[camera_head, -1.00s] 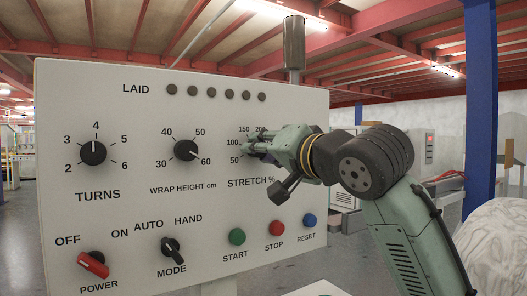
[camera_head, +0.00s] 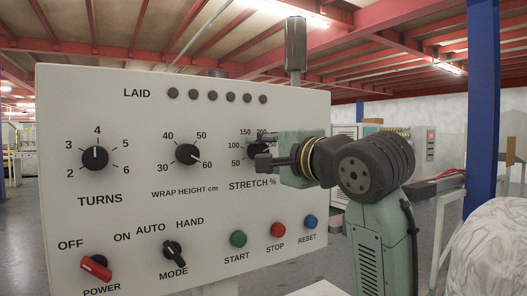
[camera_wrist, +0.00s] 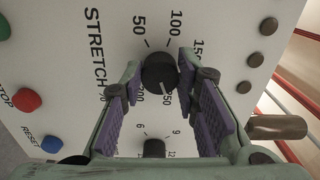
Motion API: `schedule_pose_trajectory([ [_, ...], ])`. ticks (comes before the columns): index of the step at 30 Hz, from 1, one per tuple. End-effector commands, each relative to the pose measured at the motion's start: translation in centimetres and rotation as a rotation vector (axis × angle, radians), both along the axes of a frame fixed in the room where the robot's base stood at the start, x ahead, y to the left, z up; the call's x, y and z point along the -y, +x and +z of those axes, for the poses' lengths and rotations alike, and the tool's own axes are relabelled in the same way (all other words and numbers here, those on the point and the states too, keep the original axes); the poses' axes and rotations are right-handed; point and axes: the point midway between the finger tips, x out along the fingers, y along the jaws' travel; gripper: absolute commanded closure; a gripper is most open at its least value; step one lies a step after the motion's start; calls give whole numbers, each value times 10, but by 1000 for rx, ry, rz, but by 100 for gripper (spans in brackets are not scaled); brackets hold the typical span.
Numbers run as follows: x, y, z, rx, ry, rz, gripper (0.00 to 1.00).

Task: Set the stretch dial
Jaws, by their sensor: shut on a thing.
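The stretch dial (camera_wrist: 160,70) is a round black knob with a white pointer line, on the white panel (camera_wrist: 110,50). In the wrist view my gripper (camera_wrist: 160,66) has its purple-padded fingers on either side of the knob, closed on it. The pointer aims toward the bottom of the picture, near a partly hidden label ending in 50. The 50, 100 and 150 labels show around the knob. In the head view my gripper (camera_head: 264,148) comes from the right and covers most of the dial and its right-hand labels.
The turns dial (camera_head: 95,158) and wrap height dial (camera_head: 187,154) are left of the stretch dial. Below are the red power switch (camera_head: 96,266), mode switch (camera_head: 173,252) and green, red and blue buttons. Another black dial (camera_wrist: 153,148) lies close under my fingers in the wrist view.

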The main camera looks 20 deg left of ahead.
Motion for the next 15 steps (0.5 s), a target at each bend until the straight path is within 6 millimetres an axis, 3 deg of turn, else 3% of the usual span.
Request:
schedule_pose_trajectory([
  [15, 1, 1, 0, -49, 37, -2, 100],
])
